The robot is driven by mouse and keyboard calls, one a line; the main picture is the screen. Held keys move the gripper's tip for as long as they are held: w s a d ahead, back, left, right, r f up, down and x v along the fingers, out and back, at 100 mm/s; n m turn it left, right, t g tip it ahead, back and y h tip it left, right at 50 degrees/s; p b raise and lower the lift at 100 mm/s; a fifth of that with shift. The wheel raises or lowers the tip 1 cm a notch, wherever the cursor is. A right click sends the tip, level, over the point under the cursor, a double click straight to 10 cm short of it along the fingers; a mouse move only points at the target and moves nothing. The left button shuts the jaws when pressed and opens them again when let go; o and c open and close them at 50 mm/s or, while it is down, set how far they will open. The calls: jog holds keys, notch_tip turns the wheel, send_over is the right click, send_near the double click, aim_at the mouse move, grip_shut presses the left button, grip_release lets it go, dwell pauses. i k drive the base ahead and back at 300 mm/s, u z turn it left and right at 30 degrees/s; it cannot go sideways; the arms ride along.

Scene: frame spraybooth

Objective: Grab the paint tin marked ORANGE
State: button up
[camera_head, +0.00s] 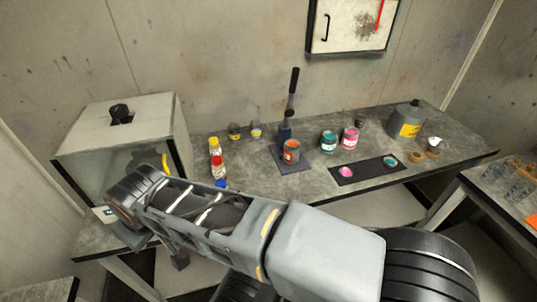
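My arm crosses the foreground from lower right to left, in front of the bench and well short of the tin. I cannot make out my gripper's fingers; they are hidden or out of view.
A teal tin (328,143) and a pink tin (350,139) stand right of the orange one. A dark strip (367,170) holds pink and teal round pieces. Red and yellow bottles (217,167) stand left.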

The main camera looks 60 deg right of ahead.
aim_at(291, 156)
jog(key=u, duration=0.05)
jog(key=k, duration=0.4)
jog(key=z, duration=1.05)
jog(key=i, duration=0.5)
